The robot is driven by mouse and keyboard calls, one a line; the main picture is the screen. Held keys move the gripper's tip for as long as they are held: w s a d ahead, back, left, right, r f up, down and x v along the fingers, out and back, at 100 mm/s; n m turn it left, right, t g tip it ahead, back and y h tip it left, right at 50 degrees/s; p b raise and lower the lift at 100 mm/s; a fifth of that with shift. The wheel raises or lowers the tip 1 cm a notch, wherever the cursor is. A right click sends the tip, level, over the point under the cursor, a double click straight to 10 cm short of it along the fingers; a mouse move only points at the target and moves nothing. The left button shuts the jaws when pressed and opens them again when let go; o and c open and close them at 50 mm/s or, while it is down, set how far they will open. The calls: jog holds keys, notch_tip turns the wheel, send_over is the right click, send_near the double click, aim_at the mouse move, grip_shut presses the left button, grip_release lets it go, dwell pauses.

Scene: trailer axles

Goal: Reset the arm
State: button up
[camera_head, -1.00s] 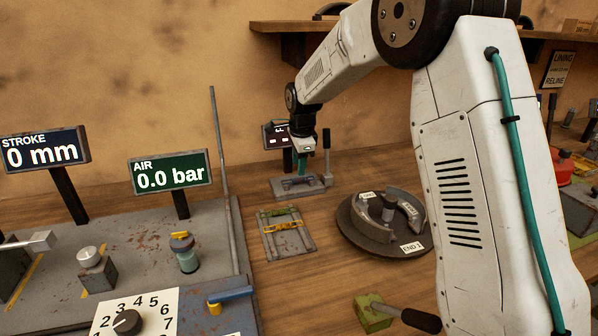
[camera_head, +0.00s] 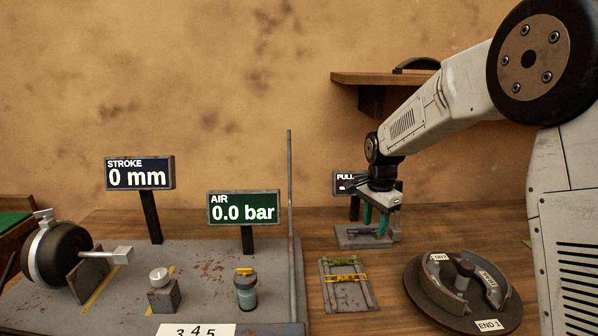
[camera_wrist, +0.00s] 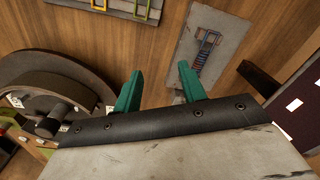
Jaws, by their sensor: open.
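My arm reaches in from the right in the head view. My gripper (camera_head: 376,220) points down near the small grey base plate (camera_head: 360,236) of the PULL display; whether it touches anything there I cannot tell. In the wrist view my gripper (camera_wrist: 158,92) shows two green fingers spread apart with nothing between them. The grey plate with a coloured spring-like part (camera_wrist: 204,52) lies beyond the right finger.
A brake drum with shoes (camera_head: 463,290) stands at the right front. A flat plate with a yellow strip (camera_head: 347,285) lies left of it. A test bench (camera_head: 215,270) with STROKE (camera_head: 139,173) and AIR (camera_head: 243,207) displays and an upright rod (camera_head: 291,225) fills the left. A shelf (camera_head: 400,79) hangs behind.

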jog(key=s+d+r+n, duration=0.1)
jog(key=s+r+n, duration=0.2)
jog(key=s, duration=1)
jog(key=s+d+r+n, duration=0.1)
jog(key=s+r+n, duration=0.2)
jog(key=s, duration=1.1)
jog(key=s+d+r+n, duration=0.1)
jog(key=s+r+n, duration=0.2)
jog(key=s, duration=1.1)
jog(key=n, duration=0.3)
jog(key=shift+s+r+n+t, duration=0.25)
jog(key=shift+r+n+t, duration=0.05)
jog(key=shift+r+t, duration=0.1)
